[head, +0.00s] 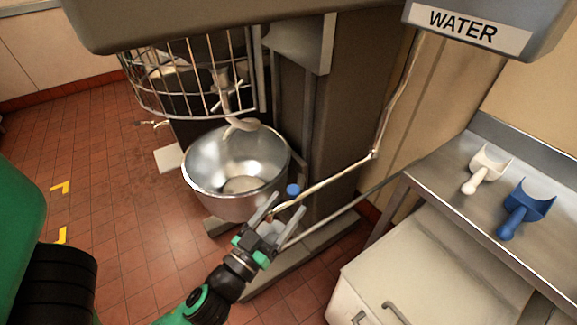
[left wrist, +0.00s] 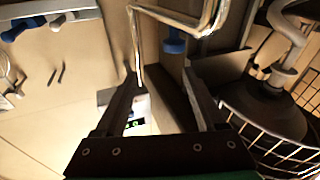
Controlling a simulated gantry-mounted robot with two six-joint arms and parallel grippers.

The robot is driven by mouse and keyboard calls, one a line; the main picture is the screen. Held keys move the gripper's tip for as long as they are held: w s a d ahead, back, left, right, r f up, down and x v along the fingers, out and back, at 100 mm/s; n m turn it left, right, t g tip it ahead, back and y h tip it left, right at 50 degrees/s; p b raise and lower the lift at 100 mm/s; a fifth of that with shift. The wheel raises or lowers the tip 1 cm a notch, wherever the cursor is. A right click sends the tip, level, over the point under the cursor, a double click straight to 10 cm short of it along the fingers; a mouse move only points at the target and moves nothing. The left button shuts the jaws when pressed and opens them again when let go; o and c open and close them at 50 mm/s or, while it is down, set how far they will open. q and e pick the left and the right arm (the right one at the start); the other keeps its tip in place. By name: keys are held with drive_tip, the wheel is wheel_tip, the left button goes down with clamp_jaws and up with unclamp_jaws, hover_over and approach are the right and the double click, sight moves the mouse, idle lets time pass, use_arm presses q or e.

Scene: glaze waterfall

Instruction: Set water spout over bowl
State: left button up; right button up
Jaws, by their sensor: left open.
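The water spout is a thin jointed metal pipe (head: 335,178) that comes down beside the WATER box and runs left toward the bowl's right side. A blue knob (head: 293,189) is close to its near end. The steel mixer bowl (head: 205,182) stands under the mixer head. My left gripper (head: 286,206) is open near the spout's end, just right of and in front of the bowl. In the left wrist view, the pipe (left wrist: 136,38) and blue knob (left wrist: 174,44) lie beyond my open, empty fingers (left wrist: 160,82). Contact with the pipe cannot be told. My right gripper is out of view.
The mixer's wire guard (head: 190,112) and dough hook (head: 242,124) are above the bowl. The WATER box (head: 466,25) hangs at upper right. A steel counter (head: 455,205) at right holds a white scoop (head: 485,168) and a blue scoop (head: 525,207). The tiled floor at left is mostly clear.

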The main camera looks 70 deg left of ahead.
sight(297, 186)
use_arm(q)
drive_tip(key=shift+s+a+f+m+g+p, duration=0.15)
drive_tip(key=shift+s+f+g+p, duration=0.15)
drive_tip(key=shift+s, duration=0.25)
drive_tip(key=shift+s+f+m+g+p, duration=0.15)
drive_tip(key=shift+s+f+g, duration=0.1)
drive_tip(key=shift+s, duration=0.3)
drive_tip(key=shift+s+f+h+p, duration=0.25)
drive_tip(key=shift+s+h+p, duration=0.05)
drive_tip(key=shift+w+a, duration=0.15)
drive_tip(key=shift+w, duration=0.05)
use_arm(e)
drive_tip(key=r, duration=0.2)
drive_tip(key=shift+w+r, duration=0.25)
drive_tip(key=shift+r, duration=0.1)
use_arm(q)
drive_tip(key=p+x, duration=0.3)
drive_tip(key=x, duration=0.8)
drive_tip(key=shift+w+a+f, duration=0.15)
drive_tip(key=shift+w+a, duration=0.05)
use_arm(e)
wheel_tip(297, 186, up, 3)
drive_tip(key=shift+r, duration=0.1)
use_arm(q)
drive_tip(key=shift+c, duration=0.2)
clamp_jaws()
